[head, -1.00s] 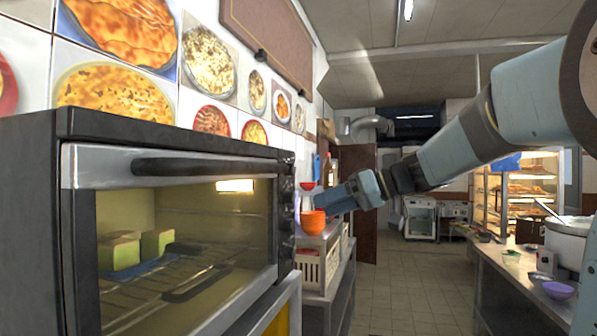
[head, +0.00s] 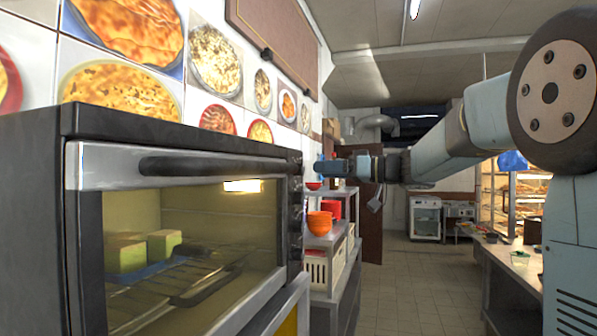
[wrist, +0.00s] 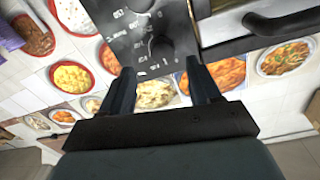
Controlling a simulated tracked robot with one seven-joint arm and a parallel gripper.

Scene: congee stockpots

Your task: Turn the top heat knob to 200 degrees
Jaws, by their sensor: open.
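The toaster oven's control panel (head: 296,210) is seen edge-on at the oven's right end in the head view. In the wrist view, the dark panel (wrist: 125,35) shows white markings and knobs. The picture is turned over, so the knob nearest my fingers appears to be the top heat knob (wrist: 161,48). Another knob (wrist: 139,5) shows at the picture's upper edge. My gripper (wrist: 160,66) is open and empty, its two fingers spread to either side of the top knob's line, seemingly apart from it. In the head view, my gripper (head: 326,166) is just right of the panel's upper part. The dial reading is illegible.
The oven door (head: 180,245) is closed, with its handle (head: 205,166) across the top and food blocks inside. Orange bowls (head: 319,221) stand on a shelf beyond the oven. The tiled wall is behind; the aisle floor (head: 400,275) is clear.

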